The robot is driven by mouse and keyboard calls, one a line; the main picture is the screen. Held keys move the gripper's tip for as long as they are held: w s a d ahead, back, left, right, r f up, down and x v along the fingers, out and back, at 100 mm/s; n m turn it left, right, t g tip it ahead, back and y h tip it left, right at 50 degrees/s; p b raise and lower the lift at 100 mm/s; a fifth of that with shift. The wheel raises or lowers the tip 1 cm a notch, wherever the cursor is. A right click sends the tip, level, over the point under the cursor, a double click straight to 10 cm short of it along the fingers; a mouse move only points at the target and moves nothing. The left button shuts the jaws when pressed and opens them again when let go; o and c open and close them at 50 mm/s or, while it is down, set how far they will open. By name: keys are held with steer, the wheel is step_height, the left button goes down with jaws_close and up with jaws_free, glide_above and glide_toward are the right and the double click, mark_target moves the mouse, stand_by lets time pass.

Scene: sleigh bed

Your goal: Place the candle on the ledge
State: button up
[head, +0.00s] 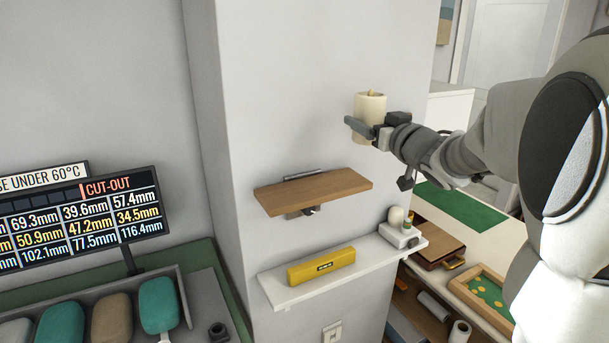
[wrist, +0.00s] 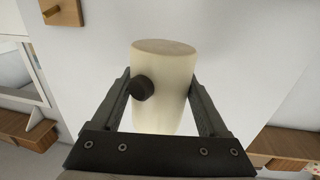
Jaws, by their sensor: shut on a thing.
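The candle (head: 370,108) is a cream cylinder, held upright in the head view. My gripper (head: 366,130) is shut on it, with one finger on each side. In the wrist view the candle (wrist: 163,80) stands between the two fingers of my gripper (wrist: 163,95), and a small dark round spot or knob shows in front of it. A brown wooden ledge (head: 315,190) is fixed to the wall below and to the left of the candle. Its top is bare, and the candle is clear of it.
A white shelf (head: 290,290) below the wooden ledge carries a yellow box (head: 321,266) and a small white item (head: 398,234). A display screen (head: 80,215) stands at left above several rounded teal and brown objects. The wall above the ledge is clear.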

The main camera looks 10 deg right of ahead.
steer(key=a+f, duration=0.2)
steer(key=a, duration=0.1)
steer(key=w+a+f+b, duration=0.1)
steer(key=a+f, duration=0.1)
steer(key=a, duration=0.2)
steer(key=w+a+f, duration=0.1)
steer(key=a+f, duration=0.1)
steer(key=a, duration=0.1)
steer(key=shift+w+a+f, duration=0.1)
steer(key=shift+a+f, duration=0.25)
steer(key=shift+a, duration=0.05)
steer(key=shift+f, duration=1.9)
steer(key=shift+f+b, duration=0.15)
steer(key=shift+b, duration=0.2)
steer(key=o, duration=1.4)
